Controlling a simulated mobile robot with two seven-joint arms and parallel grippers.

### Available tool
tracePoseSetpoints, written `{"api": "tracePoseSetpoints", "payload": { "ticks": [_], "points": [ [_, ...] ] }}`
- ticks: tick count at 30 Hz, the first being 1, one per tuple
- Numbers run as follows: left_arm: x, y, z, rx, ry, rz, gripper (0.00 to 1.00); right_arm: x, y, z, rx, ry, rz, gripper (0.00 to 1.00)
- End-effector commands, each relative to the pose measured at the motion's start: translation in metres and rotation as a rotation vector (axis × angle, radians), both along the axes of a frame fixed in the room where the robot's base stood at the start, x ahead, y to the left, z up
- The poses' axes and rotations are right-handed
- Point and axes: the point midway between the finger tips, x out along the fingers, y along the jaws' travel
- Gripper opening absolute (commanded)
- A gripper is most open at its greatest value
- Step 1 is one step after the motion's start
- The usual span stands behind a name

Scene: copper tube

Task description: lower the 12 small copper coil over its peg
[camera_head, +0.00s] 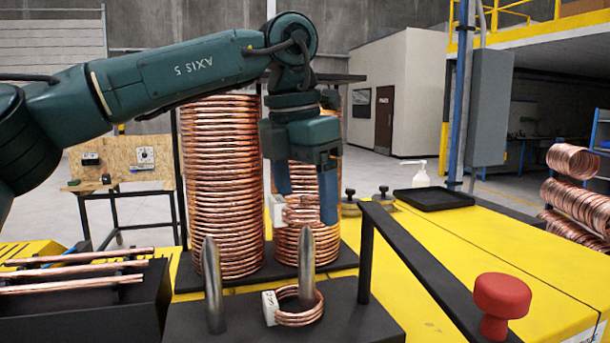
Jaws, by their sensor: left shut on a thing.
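My left gripper (306,207) is shut on a small copper coil (302,213) with a white tag (277,211) on its left side. The held coil is in the air, just above the tip of the right steel peg (307,262) in the picture; its exact depth over the peg is hard to tell. Another small tagged copper coil (300,318) lies around the base of that peg. The left steel peg (212,286) stands bare on the same dark block (350,325). My right gripper is not in view.
Two tall copper coil stacks (220,185) stand behind the pegs on the yellow table (440,240). A black rail (425,265) and a red button (500,297) are at the right. Copper tubes (75,271) lie in a black rack at the left.

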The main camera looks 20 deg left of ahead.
Motion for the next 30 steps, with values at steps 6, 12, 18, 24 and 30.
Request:
{"api": "tracePoseSetpoints", "payload": {
  "ticks": [6,12,18,24,30],
  "points": [
    [0.000,0.000,-0.027,-0.002,0.000,-0.002,0.49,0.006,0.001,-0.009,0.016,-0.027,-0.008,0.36],
    [0.000,0.000,-0.046,-0.001,0.000,-0.002,0.49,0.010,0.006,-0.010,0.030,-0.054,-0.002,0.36],
    [0.000,-0.001,-0.058,0.000,0.000,-0.003,0.49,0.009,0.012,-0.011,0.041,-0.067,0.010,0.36],
    [0.000,-0.001,-0.062,0.000,-0.001,-0.003,0.49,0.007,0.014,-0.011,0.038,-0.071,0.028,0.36],
    [0.000,-0.001,-0.062,0.000,-0.001,-0.003,0.49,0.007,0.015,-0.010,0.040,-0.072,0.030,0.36]
  ]
}}
